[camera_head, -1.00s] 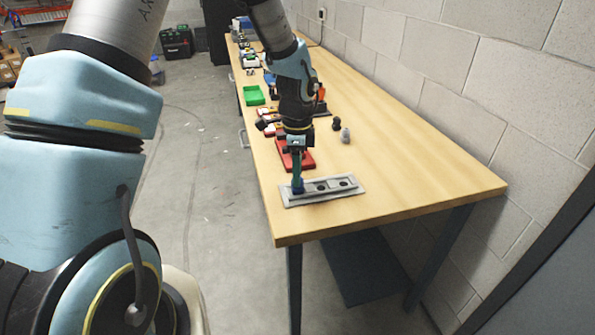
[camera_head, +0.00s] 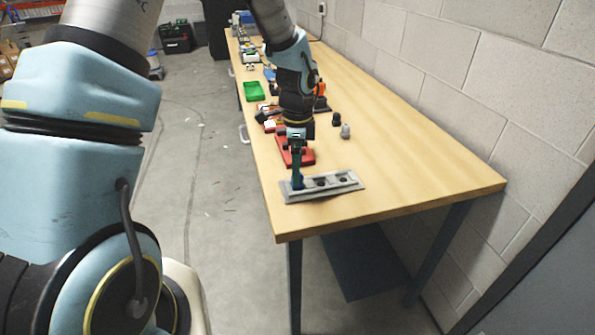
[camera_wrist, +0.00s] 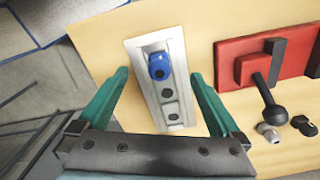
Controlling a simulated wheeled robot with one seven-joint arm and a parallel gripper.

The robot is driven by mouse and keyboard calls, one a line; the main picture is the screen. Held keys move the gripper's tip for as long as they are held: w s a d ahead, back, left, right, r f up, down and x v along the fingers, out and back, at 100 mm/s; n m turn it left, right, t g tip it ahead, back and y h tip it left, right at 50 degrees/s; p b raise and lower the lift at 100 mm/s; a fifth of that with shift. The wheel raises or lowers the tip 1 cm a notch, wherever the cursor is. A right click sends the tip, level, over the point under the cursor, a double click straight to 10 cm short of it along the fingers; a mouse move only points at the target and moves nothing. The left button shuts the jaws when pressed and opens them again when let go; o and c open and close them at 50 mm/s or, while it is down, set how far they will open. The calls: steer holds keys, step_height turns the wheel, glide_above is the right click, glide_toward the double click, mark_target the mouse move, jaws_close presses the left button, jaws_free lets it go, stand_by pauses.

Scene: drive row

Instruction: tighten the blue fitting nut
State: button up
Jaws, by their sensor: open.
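The blue fitting nut (camera_wrist: 160,66) sits at one end of a grey plate (camera_wrist: 149,100) in the wrist view. The plate lies near the front edge of the wooden bench, and its bare right part also shows in the head view (camera_head: 352,179). My gripper (camera_wrist: 165,85) is open, its two green fingers on either side of the plate and apart from the nut. In the head view my gripper (camera_head: 298,182) points down over the plate's left end and hides the nut. Two dark holes show along the rest of the plate.
A red block with a black handle (camera_wrist: 262,65) lies beside the plate. A grey fitting (camera_head: 345,131) and a dark one (camera_head: 336,119) stand farther back. A green tray (camera_head: 254,91) is beyond. The bench (camera_head: 420,170) is clear to the right.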

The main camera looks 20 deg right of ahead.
steer(key=shift+r+p, duration=2.35)
steer(key=shift+r, duration=0.7)
